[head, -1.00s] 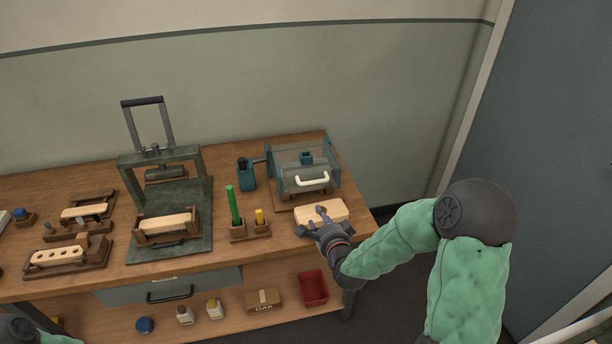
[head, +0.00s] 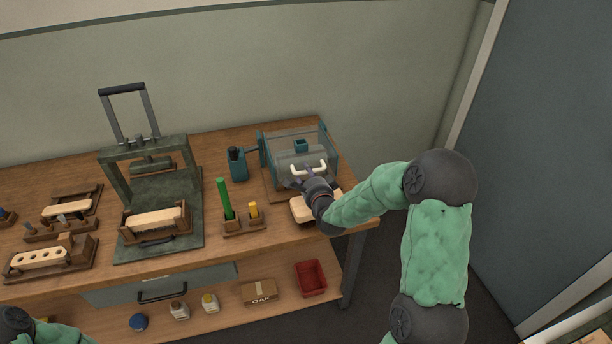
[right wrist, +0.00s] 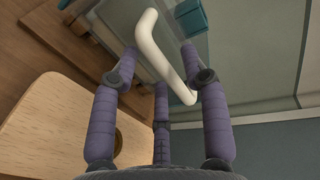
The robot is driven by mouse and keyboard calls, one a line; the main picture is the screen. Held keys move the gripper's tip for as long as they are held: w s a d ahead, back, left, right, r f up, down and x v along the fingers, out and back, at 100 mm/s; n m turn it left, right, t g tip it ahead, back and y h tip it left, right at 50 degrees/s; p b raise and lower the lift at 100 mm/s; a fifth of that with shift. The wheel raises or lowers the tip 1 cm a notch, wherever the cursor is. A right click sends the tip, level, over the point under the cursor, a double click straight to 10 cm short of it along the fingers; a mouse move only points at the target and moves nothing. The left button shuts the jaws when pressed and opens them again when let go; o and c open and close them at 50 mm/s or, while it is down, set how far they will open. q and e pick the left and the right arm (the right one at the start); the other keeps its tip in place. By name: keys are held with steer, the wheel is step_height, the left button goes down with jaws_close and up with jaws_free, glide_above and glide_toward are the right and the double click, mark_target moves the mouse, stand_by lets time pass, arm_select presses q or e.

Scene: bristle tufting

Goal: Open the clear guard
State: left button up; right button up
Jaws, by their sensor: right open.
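The clear guard (head: 283,154) is a see-through cover on a teal-framed machine at the back right of the bench, and it looks closed. Its white handle (head: 301,170) runs across the front; in the right wrist view the handle (right wrist: 165,58) lies between and beyond my fingers. My right gripper (head: 297,183) is open just in front of the handle. In the right wrist view its purple fingers (right wrist: 160,75) are spread, and I cannot tell whether they touch the handle. Of my left arm only a part shows at the lower left; its gripper is out of view.
A pale wooden block (head: 302,208) lies under my right gripper, at the front of the machine. A wooden holder with a green stick (head: 225,199) stands to the left. A dark press (head: 150,170) stands further left. A red bin (head: 311,278) is on the lower shelf.

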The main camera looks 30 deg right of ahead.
steer(key=shift+x, duration=0.85)
steer(key=shift+c, duration=0.2)
jaws_close()
